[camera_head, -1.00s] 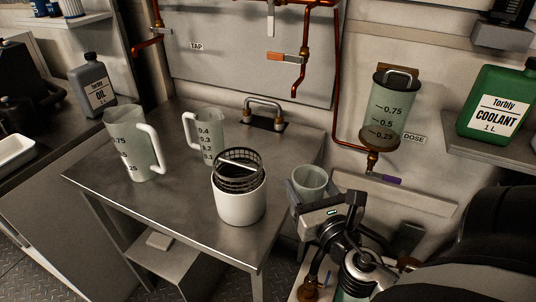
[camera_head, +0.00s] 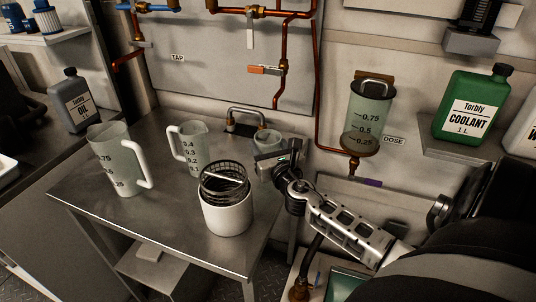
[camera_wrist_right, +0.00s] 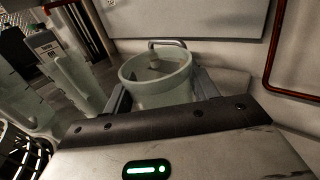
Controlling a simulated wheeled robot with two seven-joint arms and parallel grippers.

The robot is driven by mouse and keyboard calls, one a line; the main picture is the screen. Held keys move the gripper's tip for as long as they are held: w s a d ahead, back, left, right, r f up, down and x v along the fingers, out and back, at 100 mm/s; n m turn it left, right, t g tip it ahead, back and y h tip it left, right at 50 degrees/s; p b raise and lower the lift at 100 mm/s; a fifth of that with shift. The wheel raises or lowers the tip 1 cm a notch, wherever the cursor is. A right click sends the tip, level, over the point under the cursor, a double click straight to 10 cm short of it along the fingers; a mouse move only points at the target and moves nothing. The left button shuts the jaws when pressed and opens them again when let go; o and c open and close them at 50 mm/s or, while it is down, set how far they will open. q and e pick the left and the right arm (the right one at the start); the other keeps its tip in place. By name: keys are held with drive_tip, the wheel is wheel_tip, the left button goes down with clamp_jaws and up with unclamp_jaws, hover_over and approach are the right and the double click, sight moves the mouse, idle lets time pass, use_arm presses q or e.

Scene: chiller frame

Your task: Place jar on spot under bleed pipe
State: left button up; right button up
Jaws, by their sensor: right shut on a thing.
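The jar (camera_head: 267,138), a small pale green translucent cup, is upright in my right gripper (camera_head: 268,152) near the back right of the steel table (camera_head: 160,215). In the right wrist view the jar (camera_wrist_right: 158,88) sits between the two fingers, its open rim facing up. My right gripper is shut on it. I cannot tell whether the jar's base touches the table. A copper pipe with an orange lever (camera_head: 264,70) ends (camera_head: 277,104) above and slightly right of the jar. No marked spot is visible beneath it. My left gripper is not in view.
A white container with a black mesh basket (camera_head: 228,212) stands in front of the jar. Two measuring jugs (camera_head: 118,160) (camera_head: 187,150) stand to the left. A chrome handle (camera_head: 246,111) is behind the jar. The dosing vessel (camera_head: 367,115) hangs at right. The table's front left is clear.

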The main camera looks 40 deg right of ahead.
wheel_tip(320, 180, down, 3)
drive_tip(key=shift+b, duration=0.6)
drive_tip(key=shift+f, duration=0.25)
drive_tip(key=o, duration=1.1)
drive_tip(key=shift+c, duration=0.2)
drive_tip(key=shift+r, duration=0.2)
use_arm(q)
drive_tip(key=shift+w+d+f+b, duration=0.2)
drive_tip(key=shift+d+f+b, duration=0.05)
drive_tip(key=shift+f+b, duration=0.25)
use_arm(e)
drive_tip(key=v, duration=1.2)
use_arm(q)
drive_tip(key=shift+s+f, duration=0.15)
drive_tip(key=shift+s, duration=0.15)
